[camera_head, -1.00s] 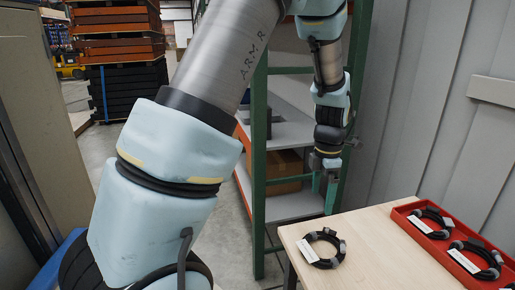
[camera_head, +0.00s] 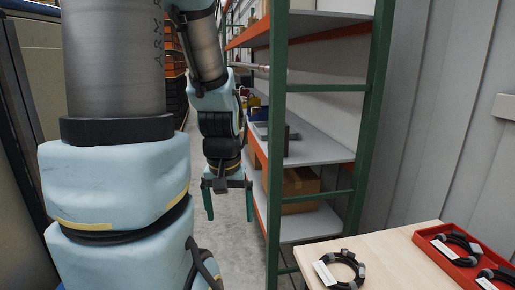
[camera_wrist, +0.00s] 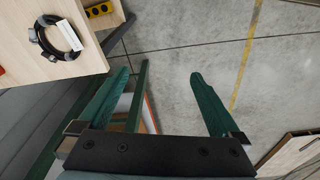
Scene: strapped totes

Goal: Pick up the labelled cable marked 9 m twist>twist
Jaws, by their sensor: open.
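A coiled black cable with a white label (camera_head: 340,271) lies on the wooden table (camera_head: 385,256) at the lower right of the head view. The same coil (camera_wrist: 57,37) shows at the upper left of the wrist view, near the table's edge. More black labelled coils lie in a red tray (camera_head: 424,241) at the far right, one (camera_head: 457,248) whole and another cut by the frame. The label writing is too small to read. My gripper (camera_head: 229,216) is open and empty, left of the table, with its green fingers pointing down over the floor, apart from every cable.
A green and orange shelf rack (camera_head: 280,130) stands between my gripper and the wall, with a cardboard box (camera_head: 300,187) on a shelf. A grey wall is behind the table. Concrete floor (camera_wrist: 190,40) with a yellow line lies open below my gripper.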

